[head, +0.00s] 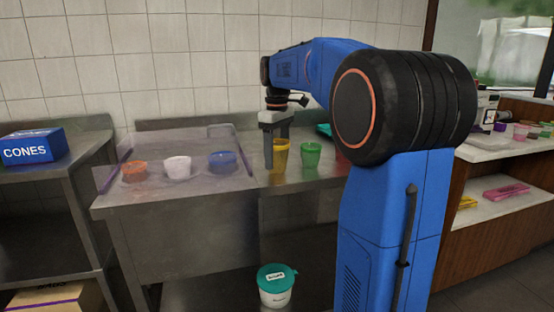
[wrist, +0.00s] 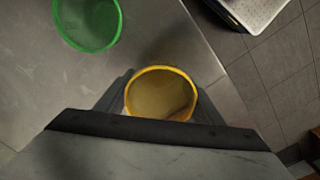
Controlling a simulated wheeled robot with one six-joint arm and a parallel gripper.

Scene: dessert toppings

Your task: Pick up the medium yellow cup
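The yellow cup (head: 279,155) stands upright on the steel counter, near its front edge. My gripper (head: 278,150) points straight down over it, its fingers reaching down at the cup. In the wrist view the yellow cup (wrist: 161,94) is seen from above, its round rim and empty-looking inside showing between the two grey fingers (wrist: 160,100). The fingers are apart, one on each side of the cup. Whether they touch its wall cannot be made out, as the cup's lower part is hidden.
A green cup (head: 311,155) stands just right of the yellow one; it also shows in the wrist view (wrist: 88,22). A clear tray (head: 190,147) with orange, white and blue containers lies to the left. A teal-lidded tub (head: 276,285) is below the counter.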

